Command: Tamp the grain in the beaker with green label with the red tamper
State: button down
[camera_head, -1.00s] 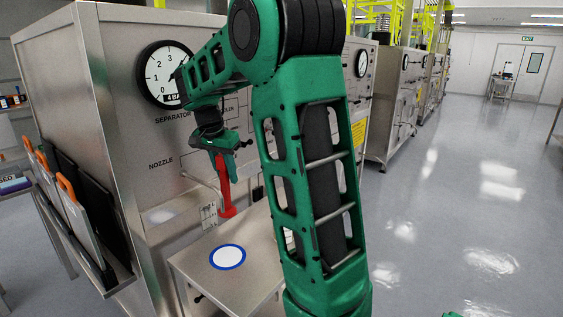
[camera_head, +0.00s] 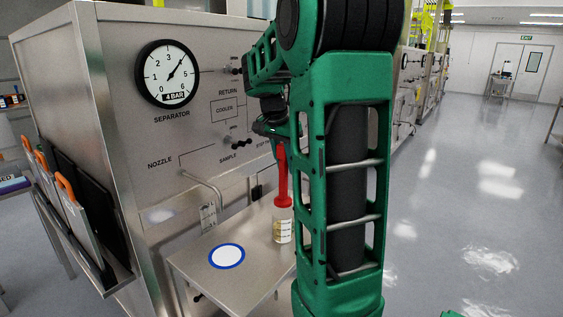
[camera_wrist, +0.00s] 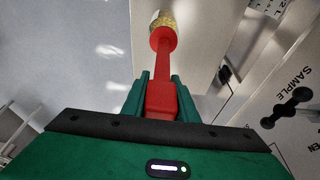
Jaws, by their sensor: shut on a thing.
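My gripper (camera_wrist: 160,84) is shut on the handle of the red tamper (camera_wrist: 163,62) in the wrist view. The tamper also shows in the head view (camera_head: 283,178), hanging nearly upright with its wide foot down. Its foot is at the top of a small clear beaker (camera_head: 282,231) on the steel shelf. The beaker holds yellowish grain and also shows past the foot in the wrist view (camera_wrist: 163,19). I cannot tell whether the foot is in the mouth or just above it. A pale label shows on the beaker; its green is not clear. My arm hides most of the gripper in the head view.
The steel shelf (camera_head: 187,262) carries a blue-ringed white disc (camera_head: 227,256) left of the beaker. Behind stands the steel cabinet with a gauge (camera_head: 167,74), knobs and a bent nozzle pipe (camera_head: 205,184). Open floor lies right.

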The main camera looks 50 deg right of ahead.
aim_at(286, 190)
jog(key=shift+f, duration=3.7)
jog(key=shift+f, duration=1.3)
jog(key=shift+r, duration=1.4)
jog(key=shift+f, duration=1.4)
jog(key=shift+r, duration=0.15)
